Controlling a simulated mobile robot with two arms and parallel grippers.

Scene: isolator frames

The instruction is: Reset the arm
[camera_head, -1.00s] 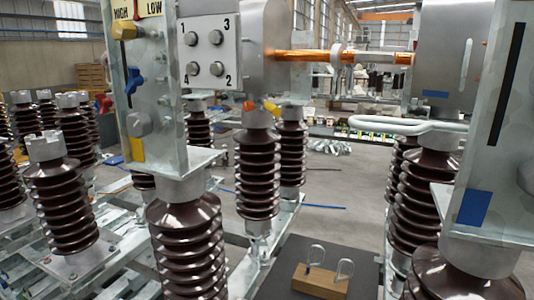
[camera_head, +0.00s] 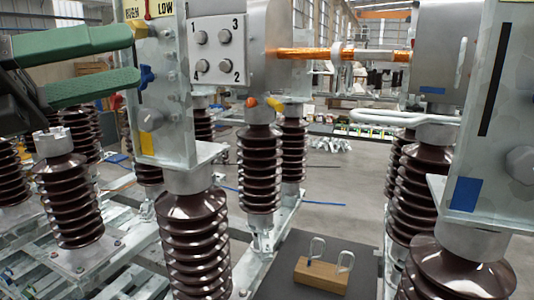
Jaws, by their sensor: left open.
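My left gripper (camera_head: 134,56) comes in from the left edge at the upper left. Its two green fingers are spread apart, one above the other, with nothing seen between them. The upper fingertip overlaps the yellow knob (camera_head: 139,20) below the HIGH/LOW label in the picture; I cannot tell whether they touch. The lower fingertip is close beside the blue handle (camera_head: 147,76) on the grey metal panel (camera_head: 170,110). My right gripper does not show.
Brown ribbed insulators (camera_head: 193,235) stand under the panels. A plate with four numbered bolts (camera_head: 218,50) and a copper bar (camera_head: 300,54) are at upper middle. A wooden block (camera_head: 320,274) with two metal loops lies on a dark board (camera_head: 282,254). Grey floor is open behind.

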